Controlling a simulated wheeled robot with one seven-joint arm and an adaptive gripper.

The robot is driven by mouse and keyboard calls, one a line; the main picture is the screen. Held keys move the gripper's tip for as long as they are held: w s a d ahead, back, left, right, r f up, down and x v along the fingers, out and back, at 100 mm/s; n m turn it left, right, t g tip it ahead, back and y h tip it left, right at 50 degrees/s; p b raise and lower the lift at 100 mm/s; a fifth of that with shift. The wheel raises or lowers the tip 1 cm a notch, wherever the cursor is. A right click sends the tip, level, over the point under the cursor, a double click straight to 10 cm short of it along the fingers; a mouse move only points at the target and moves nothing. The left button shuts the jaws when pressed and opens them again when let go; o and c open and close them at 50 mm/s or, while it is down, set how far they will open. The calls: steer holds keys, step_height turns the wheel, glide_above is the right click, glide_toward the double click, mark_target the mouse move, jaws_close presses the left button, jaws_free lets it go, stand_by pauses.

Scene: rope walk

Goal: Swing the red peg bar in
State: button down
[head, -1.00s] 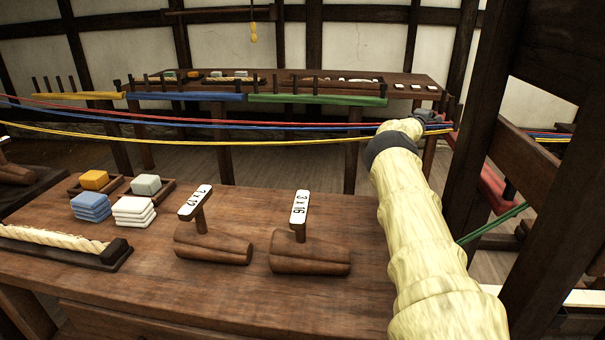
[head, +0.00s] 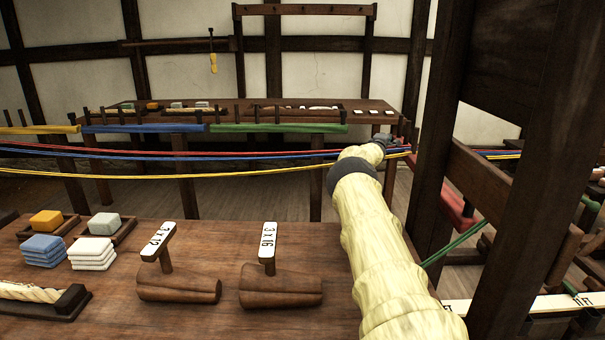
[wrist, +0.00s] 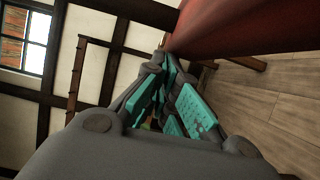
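The red peg bar (head: 457,208) shows at the right in the head view, partly hidden behind a dark post. It slants away from the line of the other bars. In the wrist view it is a large red surface (wrist: 245,25) across the top right, close to my fingers. My gripper (head: 398,143) is at the far end of my pale-sleeved arm, left of the post and beside the ropes. In the wrist view the teal-padded fingers (wrist: 167,62) draw together at their tips, by the bar's lower edge. I see nothing held; whether they touch the bar is unclear.
Yellow (head: 40,129), blue (head: 143,128) and green (head: 278,128) bars lie in line along the back table. Red, blue and yellow ropes (head: 200,172) run across to my gripper's side. The dark post (head: 440,130) stands right of my arm. A front bench (head: 210,240) holds blocks and labelled wooden tools.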

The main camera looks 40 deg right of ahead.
steer(key=w+a+p, duration=0.3)
steer(key=a, duration=1.9)
steer(key=shift+w+a, duration=0.2)
steer(key=shift+a, duration=0.15)
